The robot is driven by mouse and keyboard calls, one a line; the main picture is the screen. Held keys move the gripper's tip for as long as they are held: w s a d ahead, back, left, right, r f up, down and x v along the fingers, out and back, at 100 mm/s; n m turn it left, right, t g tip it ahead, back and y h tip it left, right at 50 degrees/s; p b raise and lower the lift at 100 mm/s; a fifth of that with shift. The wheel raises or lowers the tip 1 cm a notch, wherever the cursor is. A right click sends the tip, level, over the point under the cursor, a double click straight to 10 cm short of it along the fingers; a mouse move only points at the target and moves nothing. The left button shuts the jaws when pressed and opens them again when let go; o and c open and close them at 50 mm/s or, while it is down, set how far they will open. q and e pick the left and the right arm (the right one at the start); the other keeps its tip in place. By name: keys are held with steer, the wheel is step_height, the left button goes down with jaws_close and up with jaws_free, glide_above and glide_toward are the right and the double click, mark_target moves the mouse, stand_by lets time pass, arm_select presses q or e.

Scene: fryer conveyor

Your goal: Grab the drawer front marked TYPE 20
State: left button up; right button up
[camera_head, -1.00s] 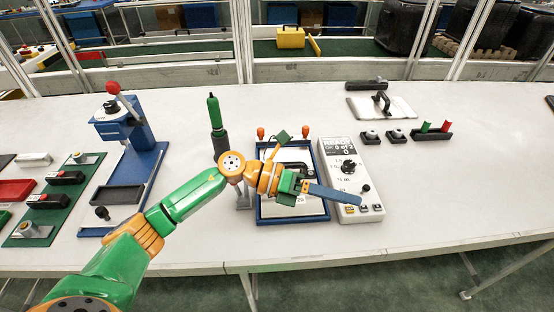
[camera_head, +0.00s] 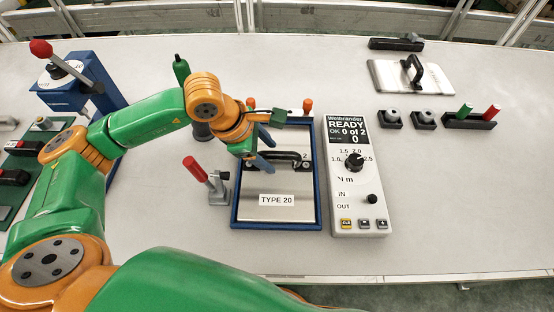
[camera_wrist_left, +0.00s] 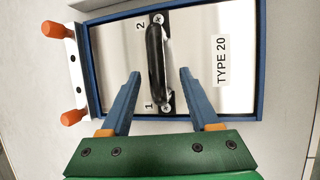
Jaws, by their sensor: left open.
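The drawer front (camera_head: 276,212) is a pale metal plate with a TYPE 20 label and a black bar handle (camera_head: 285,157). It lies in a blue-rimmed fixture (camera_head: 234,205). In the left wrist view the plate (camera_wrist_left: 205,55) carries the handle (camera_wrist_left: 155,55) between two screws numbered 1 and 2. My left gripper (camera_head: 267,150) is open and empty at the handle's left end in the head view. In the left wrist view its blue fingers (camera_wrist_left: 160,72) appear one on each side of the handle; their height over it is unclear. My right gripper is not in view.
A white Weltbrander controller (camera_head: 352,190) stands right of the fixture. A red-handled clamp (camera_head: 205,182) stands left of it, and orange knobs (camera_wrist_left: 60,73) sit at its far edge. A second plate with a handle (camera_head: 440,78) lies at back right. The right table is mostly clear.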

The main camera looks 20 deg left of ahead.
arm_select(q)
steer(key=shift+w+x, duration=0.2)
steer(key=shift+x, duration=0.8)
steer(key=shift+s+r, duration=0.1)
jaws_close()
stand_by(0.5)
